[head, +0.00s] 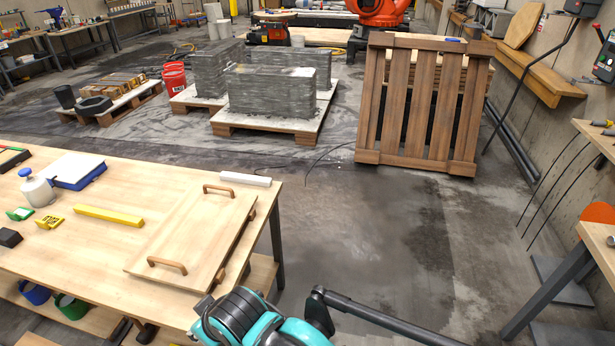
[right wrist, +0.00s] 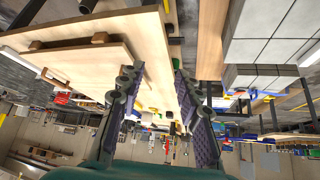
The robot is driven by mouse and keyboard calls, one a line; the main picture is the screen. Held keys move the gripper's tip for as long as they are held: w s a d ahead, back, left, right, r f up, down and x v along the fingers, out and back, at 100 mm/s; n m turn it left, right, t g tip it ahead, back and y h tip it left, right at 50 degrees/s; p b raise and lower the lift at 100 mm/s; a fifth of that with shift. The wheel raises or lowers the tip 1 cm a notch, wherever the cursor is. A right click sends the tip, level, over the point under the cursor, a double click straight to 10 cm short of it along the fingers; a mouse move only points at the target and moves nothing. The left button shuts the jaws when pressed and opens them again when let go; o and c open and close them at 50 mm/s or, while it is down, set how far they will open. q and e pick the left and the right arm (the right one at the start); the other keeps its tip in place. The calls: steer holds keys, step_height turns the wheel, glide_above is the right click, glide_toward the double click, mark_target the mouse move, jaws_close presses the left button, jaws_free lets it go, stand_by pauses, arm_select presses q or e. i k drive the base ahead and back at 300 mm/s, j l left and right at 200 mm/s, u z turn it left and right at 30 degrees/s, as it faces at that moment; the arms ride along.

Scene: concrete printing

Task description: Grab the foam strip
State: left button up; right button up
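A white strip (head: 246,179), which looks like the foam strip, lies flat near the far right corner of the wooden table (head: 120,170). A longer yellow bar (head: 108,215) lies farther left on the same table. My right gripper (right wrist: 155,78) is open in the right wrist view, its two fingers wide apart with nothing held between them. A teal and black part of my arm shows at the bottom of the head view, near the table's front right corner and apart from the white strip. My left gripper is not in view.
A wooden board with two handles (head: 195,235) lies between the white strip and the table's front edge. A blue-and-white block (head: 75,169), a white jar (head: 37,190) and small tools stand at the left. A slatted pallet (head: 420,105) stands beyond open floor.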

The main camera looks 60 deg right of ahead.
mark_target(228, 176)
steer(key=z, duration=1.4)
steer(key=i+l+z, duration=0.15)
steer(key=i+z, duration=0.2)
steer(key=i+l+z, duration=0.1)
steer(key=i, duration=0.4)
steer(key=i+l+z, duration=0.15)
steer(key=i, duration=0.35)
steer(key=i+l+u, duration=0.1)
steer(key=i+u, duration=0.4)
steer(key=i+l+u, duration=0.25)
steer(key=u, duration=0.25)
steer(key=i+l, duration=0.05)
steer(key=i, duration=0.05)
